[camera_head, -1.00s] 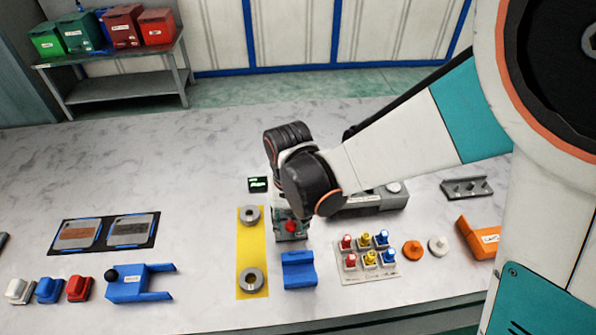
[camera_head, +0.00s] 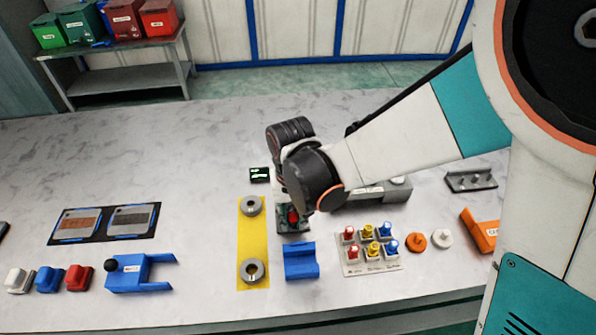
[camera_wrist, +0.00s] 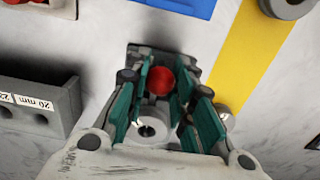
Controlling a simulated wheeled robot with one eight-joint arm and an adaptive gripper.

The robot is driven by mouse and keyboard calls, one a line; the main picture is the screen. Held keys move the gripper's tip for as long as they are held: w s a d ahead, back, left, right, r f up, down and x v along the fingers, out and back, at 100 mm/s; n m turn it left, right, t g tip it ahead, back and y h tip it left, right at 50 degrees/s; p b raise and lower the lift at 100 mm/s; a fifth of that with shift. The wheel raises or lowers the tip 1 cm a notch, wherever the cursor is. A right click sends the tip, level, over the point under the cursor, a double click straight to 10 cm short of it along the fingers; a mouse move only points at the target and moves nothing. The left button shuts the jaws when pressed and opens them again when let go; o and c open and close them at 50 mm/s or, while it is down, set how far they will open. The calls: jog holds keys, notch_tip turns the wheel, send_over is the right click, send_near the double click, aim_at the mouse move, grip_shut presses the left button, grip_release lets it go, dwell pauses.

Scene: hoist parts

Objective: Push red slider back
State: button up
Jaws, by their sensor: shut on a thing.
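The red slider (camera_head: 293,216) is a rounded red knob on a small dark base (camera_head: 295,230), just behind a blue holder (camera_head: 301,261). In the wrist view the red slider (camera_wrist: 160,83) sits between the green fingers of my gripper (camera_wrist: 163,90). My gripper (camera_head: 292,214) points down over the base and is shut on the slider. In the head view, my wrist and fingers hide part of the slider and base.
A yellow strip (camera_head: 253,230) with two grey rings lies just left. Right are a plate of red, yellow and blue knobs (camera_head: 369,268) and a grey block (camera_head: 380,191). A small dark display (camera_head: 259,174) stands behind.

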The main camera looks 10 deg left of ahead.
jog(key=shift+w+a, duration=0.1)
jog(key=shift+w, duration=0.4)
dwell(1.1)
jog(key=o, duration=0.8)
jog(key=shift+r+p, duration=2.5)
jog(key=shift+r, duration=1)
